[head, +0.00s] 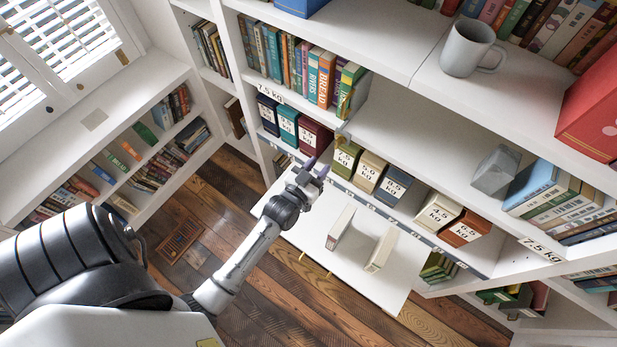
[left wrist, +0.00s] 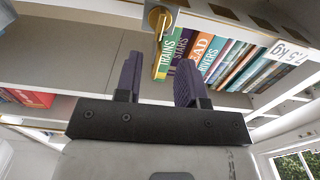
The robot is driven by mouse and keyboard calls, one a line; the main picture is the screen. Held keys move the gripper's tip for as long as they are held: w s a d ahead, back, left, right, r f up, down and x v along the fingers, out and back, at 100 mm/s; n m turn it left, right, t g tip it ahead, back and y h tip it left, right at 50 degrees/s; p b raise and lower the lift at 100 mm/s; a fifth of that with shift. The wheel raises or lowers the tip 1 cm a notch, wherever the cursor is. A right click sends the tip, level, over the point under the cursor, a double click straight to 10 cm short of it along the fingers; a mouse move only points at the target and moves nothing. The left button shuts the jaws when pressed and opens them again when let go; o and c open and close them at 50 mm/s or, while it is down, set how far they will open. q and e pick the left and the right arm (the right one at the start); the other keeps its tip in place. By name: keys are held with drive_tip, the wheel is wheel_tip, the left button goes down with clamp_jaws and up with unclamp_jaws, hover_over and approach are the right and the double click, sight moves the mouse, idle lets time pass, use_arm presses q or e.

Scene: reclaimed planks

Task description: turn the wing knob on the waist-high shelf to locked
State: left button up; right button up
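The wing knob is brass. In the left wrist view the wing knob (left wrist: 160,45) has a round base at the shelf edge and a long narrow wing pointing down the picture, in front of the book marked TRAINS. In the head view the knob (head: 343,104) shows small at the end of the upper book row. My left gripper (head: 308,167) has purple fingers and is below and left of the knob there. In the left wrist view the gripper (left wrist: 156,82) is open and empty, the wing ahead between its fingertips, apparently apart. My right gripper is in neither view.
A row of books (head: 300,65) stands beside the knob. Weight-marked boxes (head: 368,170) line the shelf below. A white drop-down board (head: 300,235) with two upright pale blocks lies under my left gripper. A grey mug (head: 466,48) stands on the upper shelf.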

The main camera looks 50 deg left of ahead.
use_arm(q)
drive_tip(key=shift+v, duration=2.35)
drive_tip(key=shift+f, duration=0.1)
drive_tip(key=s+d+f+g+h, duration=0.4)
drive_tip(key=f+g, duration=0.3)
drive_tip(key=g, duration=0.1)
drive_tip(key=s+d+r+m+g, duration=0.2)
drive_tip(key=s+r+m+g, duration=0.1)
drive_tip(key=s, duration=0.4)
drive_tip(key=s+d+r+m+g, duration=0.2)
drive_tip(key=s+g, duration=0.1)
drive_tip(key=s, duration=0.5)
wheel_tip(320, 180, up, 21)
drive_tip(key=p, duration=2)
drive_tip(key=shift+w+d+f+h, duration=0.2)
drive_tip(key=shift+d+h, duration=0.05)
drive_tip(key=shift+h, duration=0.05)
